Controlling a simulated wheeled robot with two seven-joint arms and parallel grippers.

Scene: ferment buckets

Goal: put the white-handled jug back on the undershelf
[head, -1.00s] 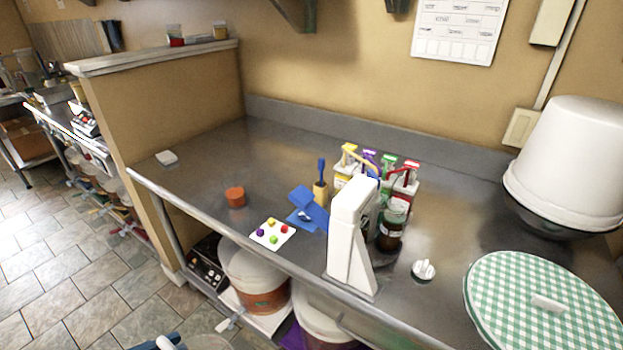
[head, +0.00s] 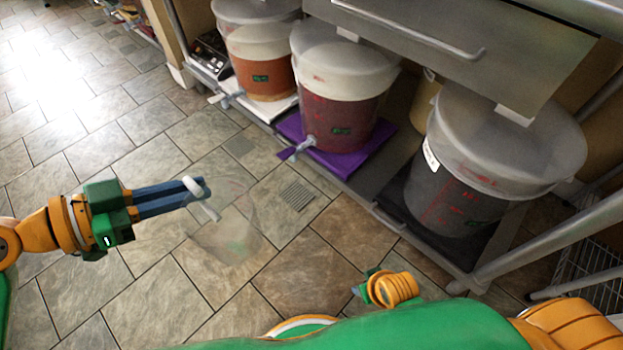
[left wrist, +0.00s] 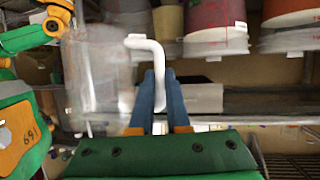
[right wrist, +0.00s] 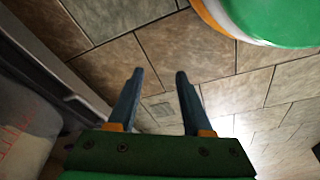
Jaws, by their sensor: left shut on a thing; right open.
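The clear jug (head: 228,230) with its white handle (head: 205,203) hangs over the floor tiles. My left gripper (head: 198,190) is shut on the handle, with the see-through body beyond the fingertips. In the left wrist view the white handle (left wrist: 148,48) shows between the fingers and the blurred clear body (left wrist: 100,80) lies to the left. The undershelf (head: 358,188) runs below the steel counter, to the right of the jug and apart from it. My right gripper (right wrist: 158,75) is open and empty in the right wrist view, above the floor.
Lidded buckets stand on the undershelf: an orange-filled one (head: 262,72), a dark red one (head: 335,115) on a purple mat (head: 370,145) and a grey one (head: 450,200) on a black mat. Taps (head: 300,147) stick out in front. A table leg (head: 550,240) stands at right.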

